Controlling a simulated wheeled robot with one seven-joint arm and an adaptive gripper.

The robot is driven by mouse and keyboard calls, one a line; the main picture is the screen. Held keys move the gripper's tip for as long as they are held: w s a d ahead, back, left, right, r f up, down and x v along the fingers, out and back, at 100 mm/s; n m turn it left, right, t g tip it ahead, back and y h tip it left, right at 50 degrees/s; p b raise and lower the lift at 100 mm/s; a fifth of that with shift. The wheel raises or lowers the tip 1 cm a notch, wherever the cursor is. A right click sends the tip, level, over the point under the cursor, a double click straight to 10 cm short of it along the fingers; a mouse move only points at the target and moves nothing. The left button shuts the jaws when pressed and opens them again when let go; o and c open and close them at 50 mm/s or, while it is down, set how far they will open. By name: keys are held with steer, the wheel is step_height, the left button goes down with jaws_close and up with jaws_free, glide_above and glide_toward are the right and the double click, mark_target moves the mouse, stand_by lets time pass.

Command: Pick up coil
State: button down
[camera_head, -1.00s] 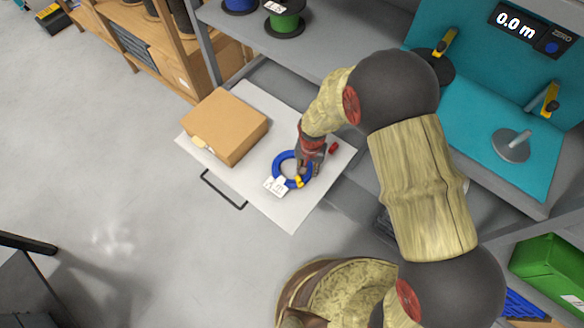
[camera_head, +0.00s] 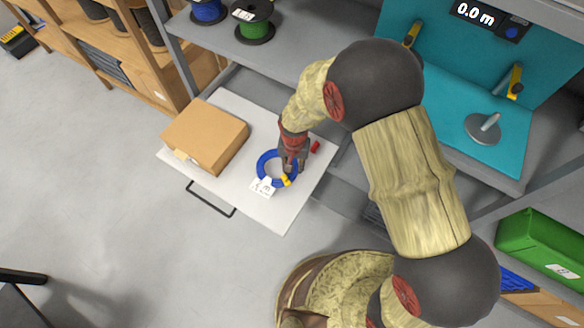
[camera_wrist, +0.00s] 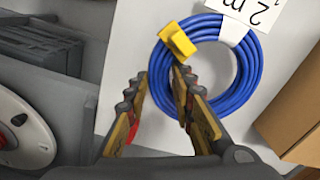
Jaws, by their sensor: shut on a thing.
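The coil (camera_head: 261,164) is a ring of blue cable with a white paper label and a yellow clip. It is at the light grey drawer or tray surface. In the wrist view the coil (camera_wrist: 245,80) shows its yellow clip near my fingertips and a white band at the top. My gripper (camera_head: 291,168) points down at the coil's right side. In the wrist view my gripper (camera_wrist: 160,80) has one finger outside the ring and one over its inner side, with the blue strands between them. It is shut on the coil. Whether the coil is clear of the surface cannot be told.
A cardboard box (camera_head: 205,135) sits left of the coil on the pull-out drawer (camera_head: 285,215). A small red thing (camera_head: 315,147) is right of my gripper. A shelf (camera_head: 300,60) with cable spools stands behind, and a teal measuring station (camera_head: 450,120) at the right.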

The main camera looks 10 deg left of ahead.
steer(key=s+d+r+p, duration=0.5)
steer(key=d+r, duration=0.4)
steer(key=d, duration=0.3)
steer(key=shift+s+d+r, duration=0.2)
steer(key=shift+s, duration=0.1)
